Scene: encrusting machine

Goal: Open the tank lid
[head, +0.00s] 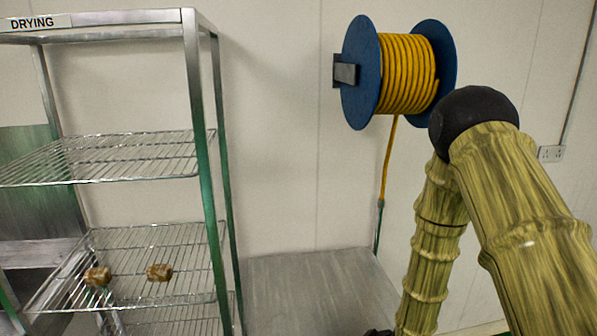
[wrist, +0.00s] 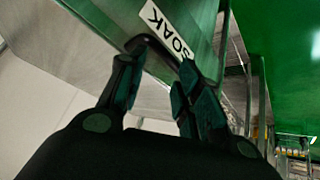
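In the wrist view my gripper (wrist: 160,66) has its two dark fingers apart. A dark curved handle (wrist: 152,40) lies at the fingertips, spanning from one to the other; I cannot tell if they touch it. The handle is beside a white label reading SOAK (wrist: 166,30) on a grey metal surface (wrist: 105,28), which appears to be part of the tank. In the head view a flat grey metal top (head: 315,290) lies low by the wall, perhaps the tank lid. My gripper is almost wholly below the head view's bottom edge.
A wire rack labelled DRYING (head: 190,200) stands at left, with two brown pieces (head: 159,272) on a shelf. A blue reel with yellow hose (head: 405,75) hangs on the wall, its hose running down behind the metal top. My arm fills the right side.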

